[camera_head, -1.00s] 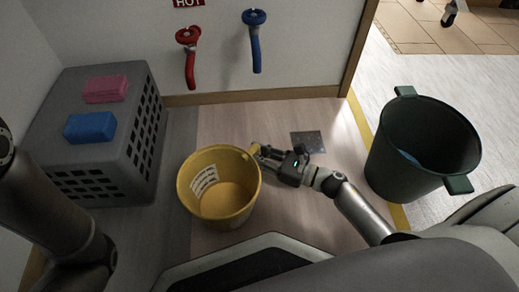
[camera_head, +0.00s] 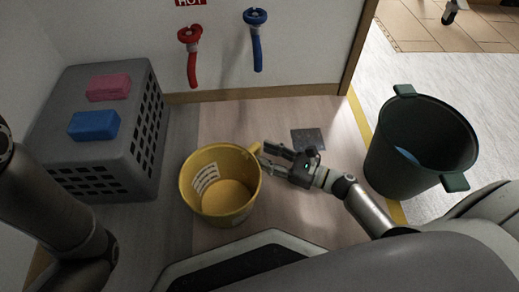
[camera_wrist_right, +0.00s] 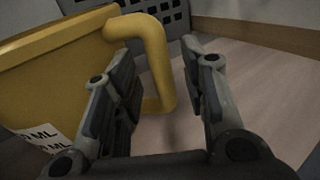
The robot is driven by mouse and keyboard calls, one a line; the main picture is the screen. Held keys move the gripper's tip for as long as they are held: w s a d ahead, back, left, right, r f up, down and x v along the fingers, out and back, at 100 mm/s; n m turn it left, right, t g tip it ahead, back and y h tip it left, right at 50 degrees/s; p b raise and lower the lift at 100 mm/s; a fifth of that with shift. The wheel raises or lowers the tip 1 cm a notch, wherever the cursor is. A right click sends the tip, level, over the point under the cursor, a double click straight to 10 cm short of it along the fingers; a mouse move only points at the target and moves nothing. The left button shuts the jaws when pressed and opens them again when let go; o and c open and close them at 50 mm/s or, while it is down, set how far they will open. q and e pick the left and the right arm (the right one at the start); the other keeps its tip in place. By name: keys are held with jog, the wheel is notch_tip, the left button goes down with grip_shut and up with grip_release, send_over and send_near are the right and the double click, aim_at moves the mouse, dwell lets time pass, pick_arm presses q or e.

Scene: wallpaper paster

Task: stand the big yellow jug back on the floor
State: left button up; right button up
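The big yellow jug (camera_head: 220,202) stands upright on the floor in the head view, its open top facing up and a white label inside. Its handle (camera_wrist_right: 152,55) shows in the right wrist view, ahead of and between the two fingers. My right gripper (camera_head: 264,156) is just right of the handle, with its fingers spread apart; it also shows open in the right wrist view (camera_wrist_right: 160,85). Nothing appears clamped in it. My left arm comes in at the left edge of the head view, but its gripper is out of view.
A grey crate (camera_head: 62,110) with a pink sponge (camera_head: 108,87) and a blue sponge (camera_head: 94,125) on top stands left. A dark green bucket (camera_head: 385,165) stands right. Red (camera_head: 191,65) and blue (camera_head: 257,48) taps are on the wall.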

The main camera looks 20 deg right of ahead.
jog(key=p+v, duration=0.2)
jog(key=v, duration=0.7)
jog(key=shift+p, duration=0.3)
jog(key=shift+a+r, duration=0.1)
